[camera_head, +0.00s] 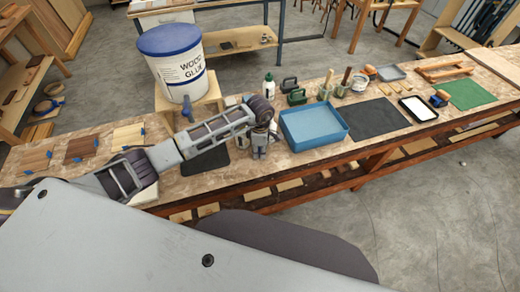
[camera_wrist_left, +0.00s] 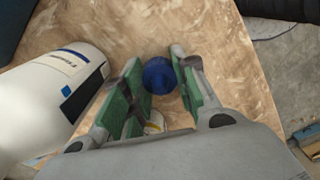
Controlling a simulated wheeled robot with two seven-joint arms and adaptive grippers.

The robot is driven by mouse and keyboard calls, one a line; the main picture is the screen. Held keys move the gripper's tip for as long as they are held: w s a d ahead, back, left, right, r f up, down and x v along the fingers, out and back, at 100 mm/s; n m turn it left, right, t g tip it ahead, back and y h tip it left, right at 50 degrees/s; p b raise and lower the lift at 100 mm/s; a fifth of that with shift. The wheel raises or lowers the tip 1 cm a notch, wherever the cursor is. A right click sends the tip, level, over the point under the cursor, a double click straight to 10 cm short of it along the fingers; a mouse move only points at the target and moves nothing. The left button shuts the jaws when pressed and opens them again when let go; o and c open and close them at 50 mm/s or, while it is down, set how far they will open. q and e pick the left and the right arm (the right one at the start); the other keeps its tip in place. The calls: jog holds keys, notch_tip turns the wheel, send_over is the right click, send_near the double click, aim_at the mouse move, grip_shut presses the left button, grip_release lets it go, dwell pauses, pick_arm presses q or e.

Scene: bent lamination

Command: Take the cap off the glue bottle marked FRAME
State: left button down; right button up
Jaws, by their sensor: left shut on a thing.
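My left gripper (camera_head: 259,152) is low over the front part of the workbench. In the left wrist view the left gripper (camera_wrist_left: 158,78) has its green-padded fingers closed around a round blue cap (camera_wrist_left: 158,75). Below the cap, a small white and yellow piece (camera_wrist_left: 155,122) shows between the fingers; I cannot tell whether it belongs to a bottle under the cap. I cannot make out the word FRAME anywhere. My right gripper is not in view.
A blue tray (camera_head: 315,138) is right of the gripper, with a dark mat (camera_head: 376,118) beyond. A white bottle with a dark green cap (camera_head: 268,85) stands behind. The bench's front edge is close.

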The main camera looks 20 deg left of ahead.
pick_arm(q)
jog(key=shift+f, duration=0.3)
jog(key=c, duration=1.1)
grip_release()
jog(key=shift+r, duration=0.15)
jog(key=shift+r, duration=0.2)
notch_tip(320, 180, up, 12)
jog(key=shift+f+b, duration=0.15)
jog(key=shift+b, duration=0.95)
